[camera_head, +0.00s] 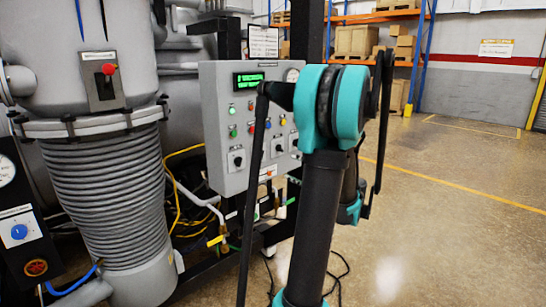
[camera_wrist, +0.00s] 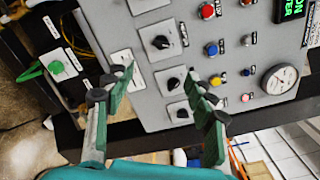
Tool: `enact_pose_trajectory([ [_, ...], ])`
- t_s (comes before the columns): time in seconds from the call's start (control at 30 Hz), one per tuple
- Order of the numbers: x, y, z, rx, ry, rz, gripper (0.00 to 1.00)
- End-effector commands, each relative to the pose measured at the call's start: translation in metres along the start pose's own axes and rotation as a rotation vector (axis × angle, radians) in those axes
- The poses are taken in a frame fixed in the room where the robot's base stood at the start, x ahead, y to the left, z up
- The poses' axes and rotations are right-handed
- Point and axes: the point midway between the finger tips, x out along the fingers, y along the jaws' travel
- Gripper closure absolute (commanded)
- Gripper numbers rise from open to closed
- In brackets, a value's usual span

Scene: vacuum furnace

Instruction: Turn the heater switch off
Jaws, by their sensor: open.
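The grey control panel (camera_head: 222,105) stands left of my arm in the head view. It carries a row of black rotary switches. In the wrist view they are the upper switch (camera_wrist: 160,42), the middle switch (camera_wrist: 173,83) and the lower switch (camera_wrist: 182,113). Their labels are too small to read, so I cannot tell which is the heater switch. My gripper (camera_wrist: 161,75) is open, its fingers pointing at the panel on either side of the middle switch. Nothing is between the fingers, and contact cannot be told. My gripper is not clearly seen in the head view.
Coloured buttons (camera_wrist: 211,49) and a round gauge (camera_wrist: 280,78) are also on the panel. A green knob (camera_wrist: 56,66) sits beyond the panel's edge. A ribbed grey vessel (camera_head: 105,190) stands left of the panel. The floor (camera_head: 440,220) at right is clear.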

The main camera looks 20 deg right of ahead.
Motion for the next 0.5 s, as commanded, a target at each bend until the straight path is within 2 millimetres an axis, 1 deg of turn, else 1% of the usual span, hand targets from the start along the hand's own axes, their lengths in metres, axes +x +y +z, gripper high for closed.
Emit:
enact_pose_trajectory([
  [0.07,0.002,-0.002,-0.001,0.005,-0.001,-0.008,0.45],
  [0.17,0.013,-0.002,0.000,0.005,-0.004,-0.006,0.45],
  [0.27,0.030,-0.001,0.001,0.004,-0.005,-0.004,0.45],
  [0.5,0.078,-0.001,0.001,0.003,-0.005,-0.003,0.45],
])
